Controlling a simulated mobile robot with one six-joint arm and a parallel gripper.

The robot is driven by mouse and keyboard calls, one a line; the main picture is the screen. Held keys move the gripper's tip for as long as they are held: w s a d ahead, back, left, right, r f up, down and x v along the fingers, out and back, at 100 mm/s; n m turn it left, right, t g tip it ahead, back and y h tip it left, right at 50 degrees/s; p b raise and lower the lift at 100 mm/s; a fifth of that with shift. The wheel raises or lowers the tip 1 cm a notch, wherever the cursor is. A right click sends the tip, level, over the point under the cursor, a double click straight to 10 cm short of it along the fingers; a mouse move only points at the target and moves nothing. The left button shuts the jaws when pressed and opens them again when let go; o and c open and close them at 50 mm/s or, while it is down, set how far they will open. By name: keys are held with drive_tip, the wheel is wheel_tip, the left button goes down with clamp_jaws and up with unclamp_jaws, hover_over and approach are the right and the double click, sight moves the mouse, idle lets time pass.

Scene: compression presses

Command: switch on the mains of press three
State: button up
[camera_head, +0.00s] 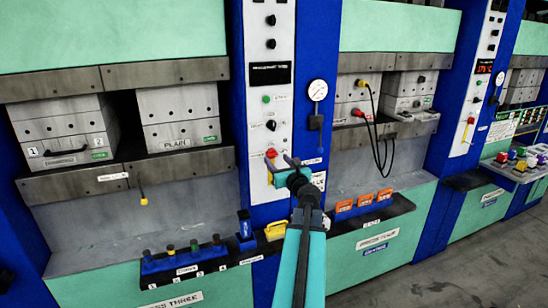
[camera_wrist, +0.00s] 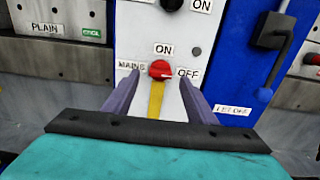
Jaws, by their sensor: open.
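A pale mark on the knob seems to point right, towards OFF. In the head view the red knob (camera_head: 271,153) sits low on the control panel (camera_head: 268,100), just right of the press labelled PRESS THREE (camera_head: 174,301). My gripper (camera_wrist: 160,80) is open, its fingers either side of the knob in the picture; contact cannot be told. It also shows in the head view (camera_head: 281,161).
A black selector knob (camera_head: 271,125) and a green button (camera_head: 266,99) are above the switch. A gauge (camera_head: 317,90) is on the blue column at right. A ledge with coloured knobs (camera_head: 185,256) and a yellow item (camera_head: 276,230) is below.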

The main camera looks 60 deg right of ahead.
sight(273, 157)
drive_tip(key=shift+p+x, duration=0.35)
drive_tip(key=shift+x, duration=1.5)
drive_tip(key=shift+c, duration=0.3)
drive_tip(key=c, duration=1)
